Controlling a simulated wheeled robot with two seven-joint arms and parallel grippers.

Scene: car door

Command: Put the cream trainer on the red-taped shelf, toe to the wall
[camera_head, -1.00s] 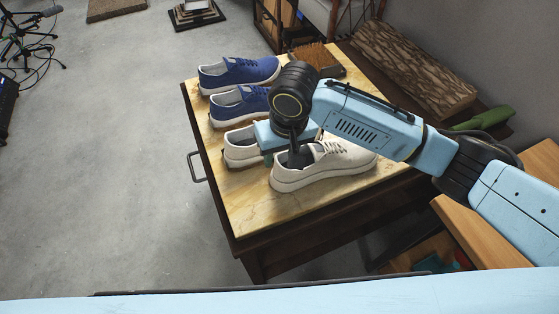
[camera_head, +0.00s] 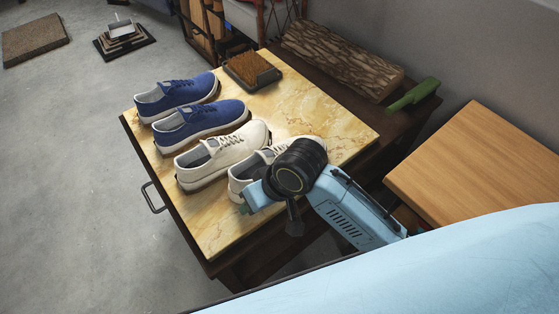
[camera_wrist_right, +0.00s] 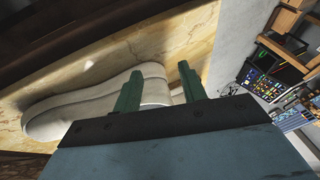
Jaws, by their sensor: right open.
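Two cream trainers lie side by side on the marble-topped table (camera_head: 345,117), toes to the right. The rear one (camera_head: 222,153) is fully clear. The nearest one (camera_head: 242,177) is partly hidden behind my right gripper (camera_head: 247,207), which is low by its heel end. In the right wrist view my right gripper (camera_wrist_right: 160,85) is open, its green fingers at one end of a cream trainer (camera_wrist_right: 65,118). I cannot tell whether they touch it. My left gripper and a red-taped shelf are not in view.
Two blue trainers (camera_head: 200,121) stand behind the cream ones. A brush (camera_head: 252,70) sits at the table's back. A bark-textured board (camera_head: 343,58) and a green-handled object (camera_head: 414,95) lie along the wall side. A wooden surface (camera_head: 480,165) is at right.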

